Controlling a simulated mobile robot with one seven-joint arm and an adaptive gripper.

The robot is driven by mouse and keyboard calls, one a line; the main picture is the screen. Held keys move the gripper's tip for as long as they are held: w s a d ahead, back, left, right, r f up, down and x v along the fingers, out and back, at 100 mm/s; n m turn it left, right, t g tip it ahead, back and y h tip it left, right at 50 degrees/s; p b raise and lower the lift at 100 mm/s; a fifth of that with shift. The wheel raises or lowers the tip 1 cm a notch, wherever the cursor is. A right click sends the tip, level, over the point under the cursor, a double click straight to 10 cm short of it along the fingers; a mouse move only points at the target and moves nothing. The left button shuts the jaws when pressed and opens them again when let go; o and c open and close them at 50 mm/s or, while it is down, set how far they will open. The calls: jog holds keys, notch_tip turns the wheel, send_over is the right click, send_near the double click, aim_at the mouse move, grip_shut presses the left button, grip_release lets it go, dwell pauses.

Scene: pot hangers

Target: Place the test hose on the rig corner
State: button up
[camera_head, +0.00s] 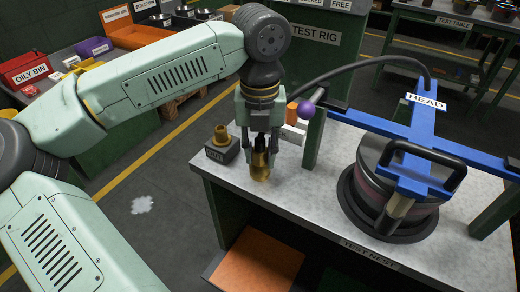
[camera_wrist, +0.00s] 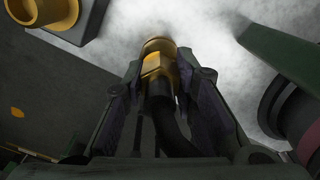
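My gripper (camera_head: 262,146) is above the left corner of the grey rig bench top (camera_head: 320,200). Its fingers are closed around the brass-ended black test hose. The brass end (camera_head: 260,171) points down below the fingertips. In the wrist view the brass fitting (camera_wrist: 158,58) and black hose (camera_wrist: 166,118) lie between the two fingers. I cannot tell whether the fitting touches the bench. A black hose length (camera_head: 365,63) arches from behind the gripper to the blue frame marked HEAD (camera_head: 425,125); the part near my gripper is hidden.
A dark block (camera_head: 222,151) with a brass socket (camera_head: 221,134) stands left of the gripper. A dark red pot (camera_head: 385,190) sits under the blue frame. Front-centre bench is clear.

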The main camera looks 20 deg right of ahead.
jog(key=o, duration=0.4)
jog(key=shift+o, duration=0.2)
jog(key=shift+r, duration=0.1)
jog(key=shift+r+p, duration=0.2)
jog(key=shift+p, duration=0.15)
notch_tip(320, 180, up, 12)
jog(key=shift+f+b, duration=0.1)
jog(key=shift+b, duration=0.6)
